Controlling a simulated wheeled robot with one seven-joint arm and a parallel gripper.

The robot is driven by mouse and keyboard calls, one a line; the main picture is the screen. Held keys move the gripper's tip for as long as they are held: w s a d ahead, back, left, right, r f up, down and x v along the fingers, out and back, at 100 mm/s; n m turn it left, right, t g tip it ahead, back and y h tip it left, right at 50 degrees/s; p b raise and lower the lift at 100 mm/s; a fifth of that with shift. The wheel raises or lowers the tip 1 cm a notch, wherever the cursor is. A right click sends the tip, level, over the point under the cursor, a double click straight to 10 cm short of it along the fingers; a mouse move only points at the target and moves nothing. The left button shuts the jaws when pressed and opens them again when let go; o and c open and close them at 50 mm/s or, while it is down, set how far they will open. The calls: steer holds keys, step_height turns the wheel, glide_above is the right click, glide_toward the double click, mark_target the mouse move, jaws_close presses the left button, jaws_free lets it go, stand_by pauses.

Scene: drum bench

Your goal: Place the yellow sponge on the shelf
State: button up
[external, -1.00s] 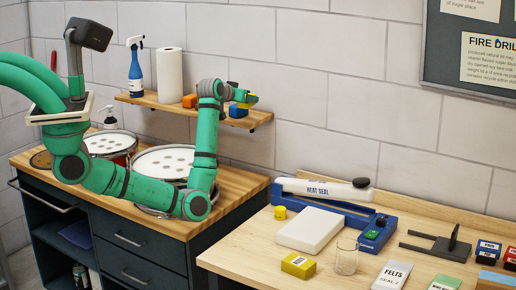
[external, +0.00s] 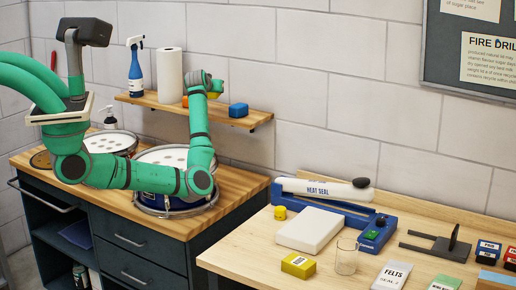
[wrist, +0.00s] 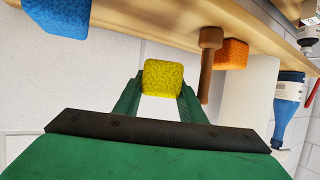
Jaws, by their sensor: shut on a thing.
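My gripper (wrist: 160,82) is shut on the yellow sponge (wrist: 162,78) and holds it between its fingertips. In the external view a bit of the yellow sponge (external: 213,95) shows beside my green wrist, in front of or above the wooden wall shelf (external: 158,103). The shelf edge (wrist: 140,12) runs across the top of the wrist view, which looks upside down. The sponge appears apart from the shelf there. A blue sponge (external: 238,110) sits on the shelf to the right. An orange sponge (wrist: 234,53) is on the other side, mostly hidden in the external view.
A paper towel roll (external: 170,75) and a spray bottle (external: 136,70) stand on the shelf's left part. A brown wooden peg-like thing (wrist: 209,60) shows near the orange sponge. Drums (external: 110,142) stand on the bench below. Shelf room shows around the blue sponge.

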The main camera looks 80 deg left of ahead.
mark_target(214, 111)
steer(key=shift+f, duration=2.3)
steer(key=shift+f, duration=0.6)
steer(key=o, duration=1.1)
steer(key=v, duration=1.1)
steer(key=shift+a, duration=0.1)
steer(key=shift+f, duration=0.1)
